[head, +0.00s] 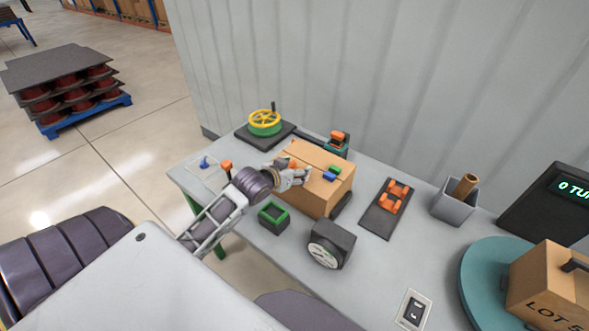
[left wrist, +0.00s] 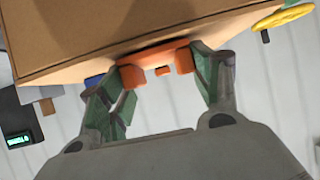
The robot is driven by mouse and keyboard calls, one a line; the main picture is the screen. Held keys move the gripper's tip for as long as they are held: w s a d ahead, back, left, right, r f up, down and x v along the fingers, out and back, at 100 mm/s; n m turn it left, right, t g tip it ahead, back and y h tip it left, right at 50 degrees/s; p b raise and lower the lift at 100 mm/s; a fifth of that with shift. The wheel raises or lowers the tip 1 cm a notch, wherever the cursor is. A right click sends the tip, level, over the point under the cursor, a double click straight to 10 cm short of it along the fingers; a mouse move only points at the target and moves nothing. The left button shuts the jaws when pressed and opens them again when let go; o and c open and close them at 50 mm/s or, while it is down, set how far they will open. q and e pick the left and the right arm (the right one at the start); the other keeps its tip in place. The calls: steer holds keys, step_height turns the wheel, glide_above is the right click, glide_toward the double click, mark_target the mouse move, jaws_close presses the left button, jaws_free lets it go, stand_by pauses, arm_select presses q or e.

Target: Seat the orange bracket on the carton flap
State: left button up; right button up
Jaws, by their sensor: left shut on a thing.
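My left gripper (head: 298,176) is at the left edge of the brown carton (head: 318,196), near the top. In the left wrist view the two green-padded fingers (left wrist: 157,82) are shut on the orange bracket (left wrist: 150,57), one at each end. The bracket lies along the edge of the carton (left wrist: 70,38); I cannot tell whether it is fully down on the flap. In the head view only a small orange part shows by the fingers. My right gripper is not in view.
Blue and green blocks (head: 331,173) lie on the carton. Nearby stand a green frame (head: 273,215), a dark gauge box (head: 331,244), a yellow-green wheel (head: 265,122) and a dark tray with orange parts (head: 388,208). A grey bin (head: 455,204) is farther right. The wall is close behind.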

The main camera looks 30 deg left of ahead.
arm_select(q)
steer(key=o, duration=1.1)
steer(key=shift+s, duration=0.15)
steer(key=shift+v, duration=3.6)
steer(key=shift+r, duration=0.1)
